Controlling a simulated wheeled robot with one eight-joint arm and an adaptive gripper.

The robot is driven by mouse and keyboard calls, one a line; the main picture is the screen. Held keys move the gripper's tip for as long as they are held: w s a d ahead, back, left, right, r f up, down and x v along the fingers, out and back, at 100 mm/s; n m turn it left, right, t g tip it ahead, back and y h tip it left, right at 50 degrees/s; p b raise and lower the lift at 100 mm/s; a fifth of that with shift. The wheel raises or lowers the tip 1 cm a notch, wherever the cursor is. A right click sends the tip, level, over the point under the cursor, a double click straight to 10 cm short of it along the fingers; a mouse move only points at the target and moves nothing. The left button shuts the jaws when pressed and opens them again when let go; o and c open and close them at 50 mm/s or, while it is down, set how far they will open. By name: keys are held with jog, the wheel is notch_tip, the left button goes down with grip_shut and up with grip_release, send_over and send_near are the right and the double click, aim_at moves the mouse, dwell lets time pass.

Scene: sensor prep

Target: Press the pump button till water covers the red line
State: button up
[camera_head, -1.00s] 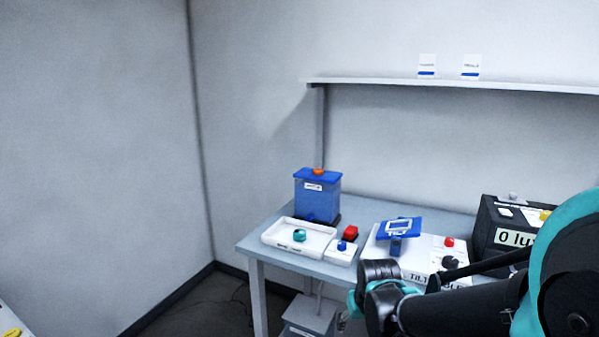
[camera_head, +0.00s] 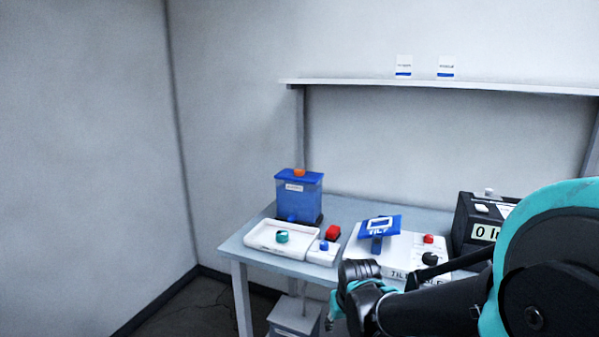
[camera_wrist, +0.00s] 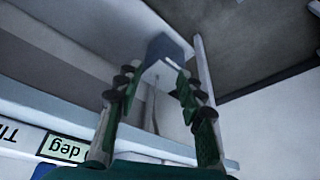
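A tank with a blue lid and blue contents (camera_head: 299,198) stands at the table's back left; I cannot make out a red line on it. In front of it is a small white box with a blue button (camera_head: 323,246). A red button block (camera_head: 333,232) sits just behind that box. I cannot tell which is the pump button. My gripper (camera_head: 336,306) is low at the table's front edge, in front of and below these buttons, touching neither. In the wrist view my gripper (camera_wrist: 156,82) has its fingers apart with nothing between them.
A white tray (camera_head: 262,247) holds a teal ring (camera_head: 282,237). A white tilt panel (camera_head: 395,262) bears a blue plate (camera_head: 379,226), a red button and a black knob. A black meter (camera_head: 466,222) stands at right. A grey cabinet (camera_head: 296,316) is under the table (camera_head: 240,246).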

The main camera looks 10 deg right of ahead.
grip_shut()
dwell(1.2)
